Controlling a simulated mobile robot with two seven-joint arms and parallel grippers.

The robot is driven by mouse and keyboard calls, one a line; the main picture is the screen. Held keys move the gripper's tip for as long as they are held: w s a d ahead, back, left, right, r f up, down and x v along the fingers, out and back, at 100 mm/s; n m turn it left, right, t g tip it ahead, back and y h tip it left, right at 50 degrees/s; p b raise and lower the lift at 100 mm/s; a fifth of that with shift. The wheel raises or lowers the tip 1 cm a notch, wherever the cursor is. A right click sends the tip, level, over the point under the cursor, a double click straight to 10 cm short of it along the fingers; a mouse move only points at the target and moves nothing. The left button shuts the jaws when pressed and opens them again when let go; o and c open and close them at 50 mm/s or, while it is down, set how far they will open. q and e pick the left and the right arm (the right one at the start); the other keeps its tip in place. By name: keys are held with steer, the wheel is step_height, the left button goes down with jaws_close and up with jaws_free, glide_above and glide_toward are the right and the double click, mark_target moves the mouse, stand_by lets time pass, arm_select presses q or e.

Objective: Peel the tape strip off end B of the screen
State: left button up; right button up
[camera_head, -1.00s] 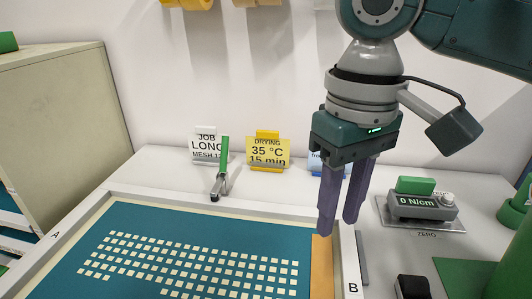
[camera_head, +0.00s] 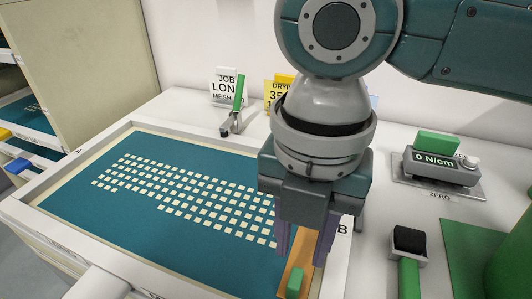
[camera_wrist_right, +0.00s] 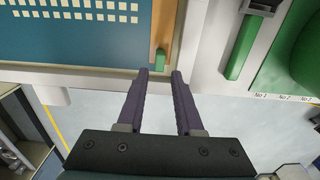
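The screen (camera_head: 80,205) is a teal mesh with rows of pale key shapes in a light frame. An orange-tan tape strip (camera_wrist_right: 164,25) lies along its end B, with a green tab (camera_wrist_right: 160,60) at the strip's near end; the tab also shows in the head view (camera_head: 294,282). My right gripper (camera_head: 303,258) points down over end B, its purple fingers hiding part of the strip. In the right wrist view the fingers (camera_wrist_right: 160,76) are apart and empty, with the tab just beyond and between the tips. My left gripper is out of view.
A green-handled tool (camera_head: 238,100) and sign cards, including a JOB card (camera_head: 226,88), stand behind the screen. Right of end B are a force gauge (camera_head: 440,165) reading 0 N/cm, a black-headed green-handled roller (camera_head: 409,270) and a green mat (camera_head: 480,250).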

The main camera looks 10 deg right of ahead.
mark_target(297, 276)
step_height(297, 276, down, 8)
steer(key=shift+r+b, duration=0.15)
steer(key=shift+b, duration=0.35)
steer(key=shift+c, duration=0.2)
jaws_close()
steer(key=shift+c, duration=2)
jaws_free()
jaws_close()
